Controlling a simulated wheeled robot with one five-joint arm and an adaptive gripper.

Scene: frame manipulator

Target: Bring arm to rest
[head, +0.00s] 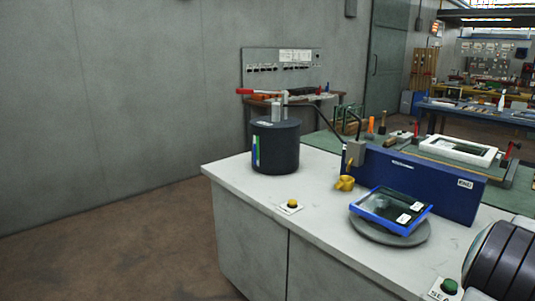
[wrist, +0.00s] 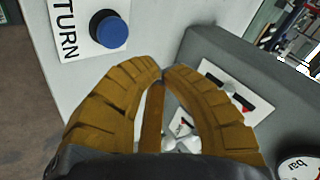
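My gripper (wrist: 162,74) shows in the wrist view, with two curved brown ribbed fingers. Their tips come together and I see nothing held between them. Beyond the tips stands a grey housing (wrist: 215,48) with a white label plate. A blue round button (wrist: 108,30) on a white label ending in "TURN" is at the upper left, apart from the fingers. The gripper's fingers do not show in the head view.
The white bench (head: 232,178) carries a dark cylinder (head: 275,150), a yellow button (head: 292,204), a blue housing (head: 430,188) and a blue-framed tray (head: 376,214) on a grey disc (head: 365,231). A green button (head: 449,286) is at the lower right. Floor at left is clear.

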